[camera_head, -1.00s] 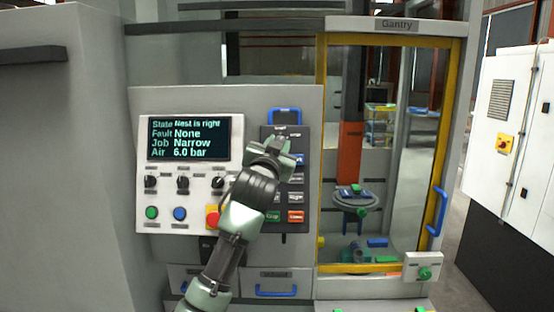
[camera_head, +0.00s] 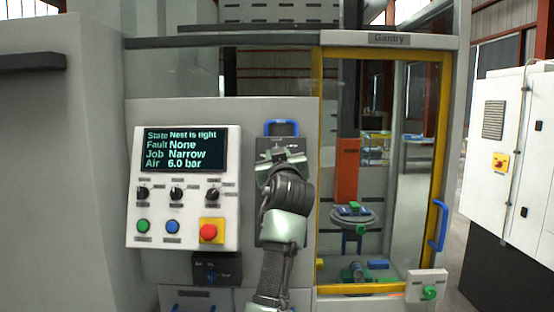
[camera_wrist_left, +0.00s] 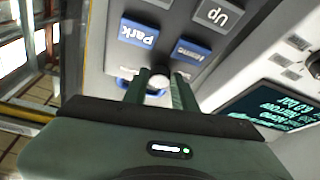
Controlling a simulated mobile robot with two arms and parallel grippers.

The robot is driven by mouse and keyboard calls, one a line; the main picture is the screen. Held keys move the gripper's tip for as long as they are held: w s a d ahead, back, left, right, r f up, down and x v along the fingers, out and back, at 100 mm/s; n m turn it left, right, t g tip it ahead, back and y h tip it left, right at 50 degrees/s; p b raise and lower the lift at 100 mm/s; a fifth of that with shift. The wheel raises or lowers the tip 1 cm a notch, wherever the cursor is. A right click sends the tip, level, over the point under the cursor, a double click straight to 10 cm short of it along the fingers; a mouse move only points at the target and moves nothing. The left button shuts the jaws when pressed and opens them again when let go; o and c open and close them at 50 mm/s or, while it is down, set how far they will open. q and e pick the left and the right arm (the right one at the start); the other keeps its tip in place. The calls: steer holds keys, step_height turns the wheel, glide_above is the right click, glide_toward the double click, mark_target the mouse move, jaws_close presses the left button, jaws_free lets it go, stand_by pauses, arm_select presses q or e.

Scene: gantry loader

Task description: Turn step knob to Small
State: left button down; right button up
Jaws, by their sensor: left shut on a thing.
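The grey pendant (camera_head: 265,148) hangs on the machine front by a blue handle (camera_head: 281,124). My left gripper (camera_head: 280,155) is in front of its upper part and hides most of its face. My right gripper is in neither current view.
Blue Park (camera_wrist_left: 138,33) and Home buttons and a grey Up button (camera_wrist_left: 218,13) are close to the fingers. Left of the pendant is a panel with a display (camera_head: 184,149), several black knobs and a red stop button (camera_head: 208,231). The yellow-framed door (camera_head: 318,190) is to the right.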

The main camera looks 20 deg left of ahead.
stand_by(0.3)
arm_select(q)
steer(key=c, duration=1.1)
jaws_free()
steer(key=b+v, duration=0.3)
steer(key=v, duration=0.5)
steer(key=shift+w, duration=0.1)
